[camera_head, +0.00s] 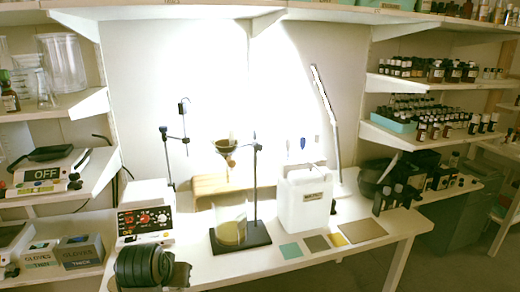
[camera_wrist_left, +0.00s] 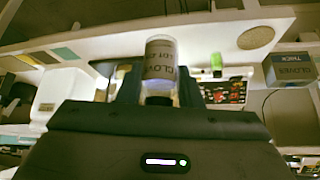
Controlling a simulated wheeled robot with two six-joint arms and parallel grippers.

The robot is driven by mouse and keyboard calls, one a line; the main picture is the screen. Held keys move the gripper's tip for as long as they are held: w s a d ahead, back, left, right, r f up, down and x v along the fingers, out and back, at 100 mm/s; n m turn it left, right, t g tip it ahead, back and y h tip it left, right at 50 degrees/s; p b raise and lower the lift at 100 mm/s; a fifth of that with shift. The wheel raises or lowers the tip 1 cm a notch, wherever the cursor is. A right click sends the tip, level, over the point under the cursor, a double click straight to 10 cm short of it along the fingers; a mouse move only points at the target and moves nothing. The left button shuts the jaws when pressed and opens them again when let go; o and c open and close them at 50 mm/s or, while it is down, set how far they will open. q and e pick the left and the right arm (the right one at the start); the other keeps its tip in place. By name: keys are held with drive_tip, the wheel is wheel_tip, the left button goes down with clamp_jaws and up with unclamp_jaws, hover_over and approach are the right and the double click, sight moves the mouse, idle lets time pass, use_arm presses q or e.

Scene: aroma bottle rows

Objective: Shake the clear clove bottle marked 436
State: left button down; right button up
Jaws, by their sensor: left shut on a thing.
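My left gripper (camera_wrist_left: 159,88) is shut on a small clear bottle (camera_wrist_left: 161,62) in the left wrist view. The bottle sits between the two dark fingers and has a pale label. The label reads CLOVE, with a lot line that begins with 4; I cannot read the full number. In the head view, a black part of my left arm shows at the bottom left, and the held bottle is not visible there. My right gripper is in neither view.
The white table (camera_head: 270,262) holds a control box (camera_head: 146,222), a stand with a funnel (camera_head: 226,146), a beaker (camera_head: 230,224) and a white jug (camera_head: 304,200). Shelves with several dark bottles (camera_head: 455,72) stand at right. Glove boxes (camera_head: 80,252) sit at left.

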use_arm(q)
wheel_tip(320, 180, down, 6)
drive_tip(key=shift+s+r, duration=0.15)
wheel_tip(320, 180, up, 6)
drive_tip(key=shift+f, duration=0.2)
wheel_tip(320, 180, down, 6)
drive_tip(key=shift+r, duration=0.15)
wheel_tip(320, 180, up, 6)
drive_tip(key=shift+f, duration=0.1)
wheel_tip(320, 180, down, 6)
wheel_tip(320, 180, up, 6)
drive_tip(key=shift+f, duration=0.25)
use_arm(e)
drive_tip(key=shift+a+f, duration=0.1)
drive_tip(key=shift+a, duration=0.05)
